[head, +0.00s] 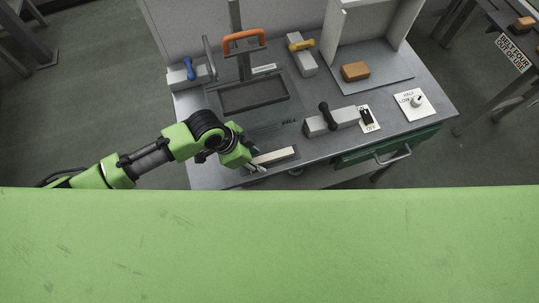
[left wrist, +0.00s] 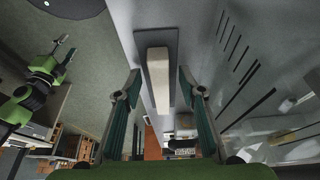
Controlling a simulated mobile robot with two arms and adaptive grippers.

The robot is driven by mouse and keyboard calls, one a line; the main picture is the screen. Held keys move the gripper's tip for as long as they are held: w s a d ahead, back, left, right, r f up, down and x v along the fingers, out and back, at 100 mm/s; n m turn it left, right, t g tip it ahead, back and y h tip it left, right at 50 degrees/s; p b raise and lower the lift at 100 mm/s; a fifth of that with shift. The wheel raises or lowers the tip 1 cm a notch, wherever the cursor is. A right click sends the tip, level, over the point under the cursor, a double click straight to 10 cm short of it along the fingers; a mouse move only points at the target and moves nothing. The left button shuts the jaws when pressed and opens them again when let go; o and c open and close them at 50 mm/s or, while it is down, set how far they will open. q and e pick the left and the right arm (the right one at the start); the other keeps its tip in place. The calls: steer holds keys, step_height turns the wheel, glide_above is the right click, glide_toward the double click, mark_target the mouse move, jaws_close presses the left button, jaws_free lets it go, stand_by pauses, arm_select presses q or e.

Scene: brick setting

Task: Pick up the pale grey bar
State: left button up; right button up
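The pale grey bar (head: 275,155) lies near the front edge of the workbench. In the left wrist view the bar (left wrist: 158,80) is a long pale block on a darker grey strip. My left gripper (head: 258,168) is at the bar's left end in the head view. In the left wrist view its two fingers (left wrist: 158,88) are spread, one on each side of the bar, with gaps between. My right gripper (left wrist: 64,46) shows at the left of the left wrist view, its fingers apart and empty; it is out of the head view.
The workbench (head: 225,178) carries an orange-handled press (head: 244,41), a block with a black lever (head: 330,122), an orange brick (head: 355,71), a yellow-handled block (head: 302,55) and a knob plate (head: 414,102). A drawer handle (head: 394,156) sticks out in front.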

arm_select(q)
jaws_close()
